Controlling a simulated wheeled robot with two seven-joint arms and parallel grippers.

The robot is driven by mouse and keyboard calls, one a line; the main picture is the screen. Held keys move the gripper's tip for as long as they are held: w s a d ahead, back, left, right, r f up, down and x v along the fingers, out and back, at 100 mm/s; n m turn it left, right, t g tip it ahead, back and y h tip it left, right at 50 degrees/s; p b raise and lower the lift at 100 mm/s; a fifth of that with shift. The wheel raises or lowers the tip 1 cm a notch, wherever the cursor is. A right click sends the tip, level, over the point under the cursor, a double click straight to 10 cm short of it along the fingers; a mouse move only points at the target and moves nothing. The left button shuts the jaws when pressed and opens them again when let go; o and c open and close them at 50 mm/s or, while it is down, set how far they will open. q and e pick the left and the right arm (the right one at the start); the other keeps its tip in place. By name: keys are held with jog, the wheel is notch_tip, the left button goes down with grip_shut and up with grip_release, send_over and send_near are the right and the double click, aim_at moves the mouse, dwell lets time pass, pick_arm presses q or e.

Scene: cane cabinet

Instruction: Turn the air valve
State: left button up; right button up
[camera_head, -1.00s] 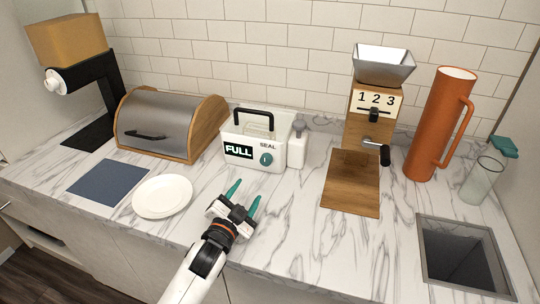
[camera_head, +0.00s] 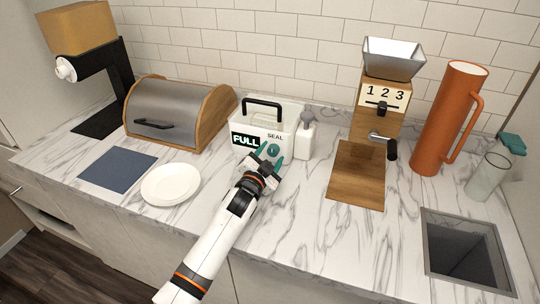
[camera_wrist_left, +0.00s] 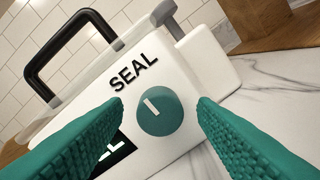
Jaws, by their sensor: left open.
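The air valve is a round teal knob (camera_head: 273,149) with a white mark, on the front of a white box (camera_head: 262,120) lettered "SEAL" and "FULL". In the left wrist view the knob (camera_wrist_left: 167,112) shows whole, its white mark slanted. My left gripper (camera_head: 267,160) is open, with its teal fingers in front of the box and pointing at the knob. In the left wrist view the fingers (camera_wrist_left: 165,130) stand on either side of the knob, and nothing is between them. My right gripper is not in view.
A white plate (camera_head: 171,184) lies left of my arm, beside a blue mat (camera_head: 118,168). A bread box (camera_head: 170,116) stands left of the white box. A wooden grinder (camera_head: 357,185) with a crank stands right. An orange pitcher (camera_head: 445,120) and a sink (camera_head: 468,252) are farther right.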

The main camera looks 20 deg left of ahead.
pick_arm(q)
jog(key=shift+c, duration=0.4)
jog(key=c, duration=0.9)
jog(key=shift+m, duration=0.3)
jog(key=m, duration=0.3)
jog(key=shift+p, duration=0.35)
jog(key=m, duration=0.5)
jog(key=shift+m+p, duration=0.35)
jog(key=shift+m, duration=0.05)
jog(key=m, duration=0.4)
jog(key=shift+d+g+y+p, duration=0.1)
jog(key=shift+g+y+p, duration=0.2)
jog(key=shift+p, duration=0.05)
jog(key=shift+m+p, duration=0.4)
jog(key=shift+m, duration=1.6)
jog(key=shift+f, duration=0.1)
